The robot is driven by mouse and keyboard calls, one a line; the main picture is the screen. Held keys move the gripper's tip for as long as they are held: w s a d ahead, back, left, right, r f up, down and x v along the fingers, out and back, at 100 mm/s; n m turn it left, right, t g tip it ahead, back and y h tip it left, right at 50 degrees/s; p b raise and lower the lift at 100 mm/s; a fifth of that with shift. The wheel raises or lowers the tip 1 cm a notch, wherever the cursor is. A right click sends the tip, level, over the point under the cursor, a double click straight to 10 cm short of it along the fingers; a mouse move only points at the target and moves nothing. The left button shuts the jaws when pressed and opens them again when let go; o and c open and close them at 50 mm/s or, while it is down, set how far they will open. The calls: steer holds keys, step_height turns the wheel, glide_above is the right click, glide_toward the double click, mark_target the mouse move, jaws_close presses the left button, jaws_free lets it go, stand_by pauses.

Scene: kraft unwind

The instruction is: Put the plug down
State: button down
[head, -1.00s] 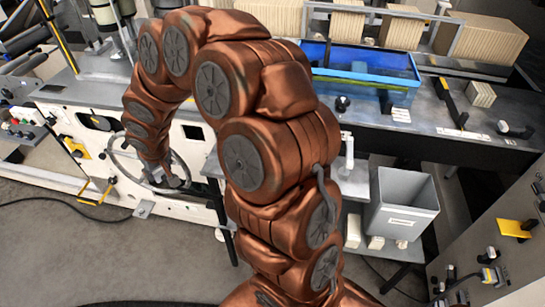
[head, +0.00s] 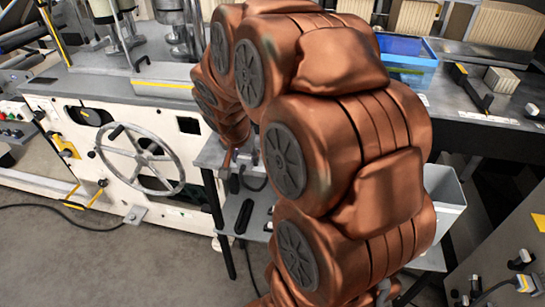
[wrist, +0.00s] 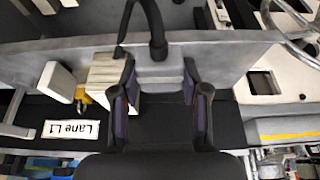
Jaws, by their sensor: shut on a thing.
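The plug (wrist: 158,72) is a grey block with a black cable (wrist: 150,22) that rises from it and bends over. It is in the wrist view, between the two dark fingers of my gripper (wrist: 158,88), which are shut on it. Below the plug in that view is a dark flat area; I cannot tell whether the plug touches any surface. In the head view my arm's end hangs near the grey side table (head: 214,155) beside the white machine, and the fingers and plug are largely hidden there.
The machine's handwheel (head: 140,158) is left of the side table. A blue tray (head: 408,60) and grey bin (head: 443,200) are at right, partly behind my arm.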

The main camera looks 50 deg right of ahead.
steer(key=p, duration=0.5)
glide_above(220, 149)
steer(key=s, duration=0.2)
steer(key=shift+w+a+f, duration=0.1)
steer(key=shift+w+f, duration=0.15)
steer(key=shift+f, duration=0.25)
steer(key=shift+w+f, duration=0.25)
steer(key=shift+w, duration=0.4)
steer(key=shift+f+p, duration=1)
steer(key=shift+f, duration=0.7)
steer(key=shift+f+b, duration=0.2)
steer(key=shift+b, duration=0.15)
steer(key=c, duration=0.6)
jaws_free()
steer(key=shift+r, duration=0.1)
